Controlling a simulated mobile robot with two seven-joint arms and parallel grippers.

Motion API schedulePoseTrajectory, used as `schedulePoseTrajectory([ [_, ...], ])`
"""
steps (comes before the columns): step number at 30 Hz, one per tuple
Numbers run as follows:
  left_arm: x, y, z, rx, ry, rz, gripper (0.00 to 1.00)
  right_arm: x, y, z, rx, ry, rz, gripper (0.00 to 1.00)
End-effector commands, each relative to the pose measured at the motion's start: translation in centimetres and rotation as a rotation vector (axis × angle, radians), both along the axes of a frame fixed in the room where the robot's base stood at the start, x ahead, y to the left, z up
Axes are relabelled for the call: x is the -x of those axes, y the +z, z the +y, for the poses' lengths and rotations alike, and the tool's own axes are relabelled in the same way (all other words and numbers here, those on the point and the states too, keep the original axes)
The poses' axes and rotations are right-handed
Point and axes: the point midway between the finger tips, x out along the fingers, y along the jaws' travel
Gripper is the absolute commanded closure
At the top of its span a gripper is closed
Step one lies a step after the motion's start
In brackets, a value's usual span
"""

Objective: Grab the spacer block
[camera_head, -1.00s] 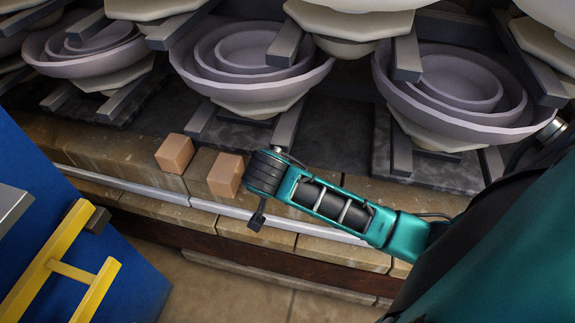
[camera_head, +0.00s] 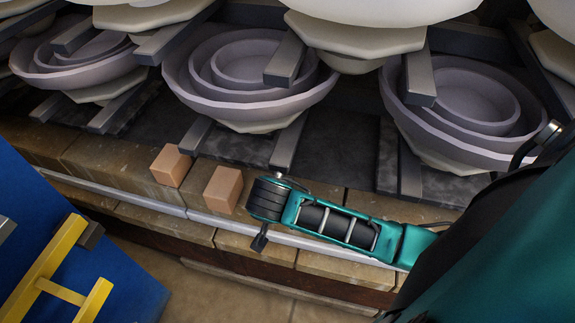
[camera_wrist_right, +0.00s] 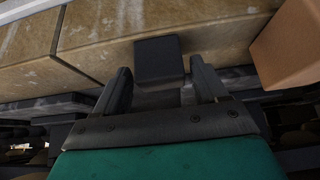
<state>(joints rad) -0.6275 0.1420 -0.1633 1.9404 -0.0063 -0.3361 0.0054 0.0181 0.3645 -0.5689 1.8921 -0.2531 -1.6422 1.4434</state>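Two tan, cube-like spacer blocks sit on the brick ledge in the head view. One block (camera_head: 171,166) is on the left, and the other block (camera_head: 223,188) is nearer my right arm. My right gripper (camera_wrist_right: 162,82) shows in the wrist view with its two dark fingers apart. A dark square piece lies between them in the picture; I cannot tell what it is. A tan block (camera_wrist_right: 292,45) is at the upper right of the wrist view, outside the fingers. In the head view the teal right arm ends just right of the nearer block. My left gripper is not in view.
Stacked grey bowl-shaped insulators (camera_head: 250,75) stand on dark bars behind the ledge (camera_head: 120,165). A metal rail runs along the ledge. A blue surface (camera_head: 110,285) with a yellow frame (camera_head: 40,275) fills the lower left. Tan floor shows below.

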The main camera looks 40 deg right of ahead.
Motion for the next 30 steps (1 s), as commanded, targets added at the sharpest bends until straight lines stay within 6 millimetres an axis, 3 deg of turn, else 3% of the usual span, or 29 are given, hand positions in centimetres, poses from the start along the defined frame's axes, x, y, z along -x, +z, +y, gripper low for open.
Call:
schedulePoseTrajectory([
  [16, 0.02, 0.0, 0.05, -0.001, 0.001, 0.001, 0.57, -0.08, 0.09, -0.02, 0.0, 0.0, -0.002, 0.8],
  [30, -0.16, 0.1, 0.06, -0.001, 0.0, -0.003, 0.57, -0.56, 0.27, -0.31, -0.001, 0.002, -0.003, 0.8],
])
